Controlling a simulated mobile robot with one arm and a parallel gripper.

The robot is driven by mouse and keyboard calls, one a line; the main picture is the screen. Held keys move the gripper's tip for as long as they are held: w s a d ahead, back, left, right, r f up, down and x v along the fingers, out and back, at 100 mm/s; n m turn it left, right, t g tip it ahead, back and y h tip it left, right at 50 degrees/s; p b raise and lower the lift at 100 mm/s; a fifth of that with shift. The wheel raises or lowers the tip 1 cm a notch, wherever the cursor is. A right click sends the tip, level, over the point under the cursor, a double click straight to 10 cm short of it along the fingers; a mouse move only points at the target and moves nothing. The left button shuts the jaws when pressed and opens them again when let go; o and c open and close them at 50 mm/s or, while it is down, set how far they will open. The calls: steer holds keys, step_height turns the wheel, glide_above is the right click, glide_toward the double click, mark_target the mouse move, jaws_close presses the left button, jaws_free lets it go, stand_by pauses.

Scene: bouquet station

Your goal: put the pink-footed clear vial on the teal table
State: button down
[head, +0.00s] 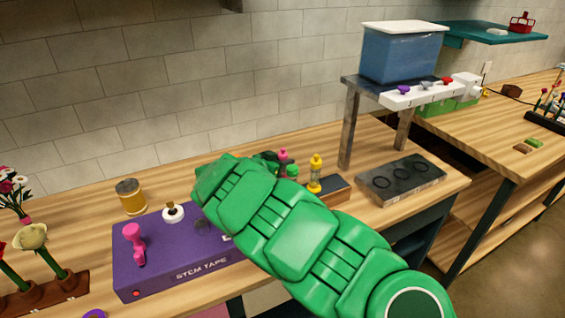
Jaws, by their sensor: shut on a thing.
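My green arm reaches in from the lower right of the head view and covers the middle of the wooden bench. Its jaws, and whatever is between them, are hidden behind the arm. A small pink piece (283,156) shows just past the arm, beside a dark green shape; I cannot tell whether it is part of the pink-footed clear vial. No clear vial can be made out. A teal table top (484,35) stands at the far upper right, with a red handled item (521,22) on it.
A yellow bottle (315,172) and a green one (292,171) stand by a low block beyond my arm. A purple stem tape box (160,262) is at left, a grey shelf with a blue bin (402,55) at right. A dark slab with rings (400,180) lies below it.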

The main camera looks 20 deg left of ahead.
steer(key=shift+f, duration=0.15)
steer(key=c, duration=0.7)
jaws_free()
steer(key=shift+s+a+r, duration=0.15)
steer(key=shift+s+r, duration=0.05)
steer(key=shift+s, duration=0.05)
steer(key=v, duration=0.4)
steer(key=shift+s+r, duration=0.2)
steer(key=shift+r, duration=3.35)
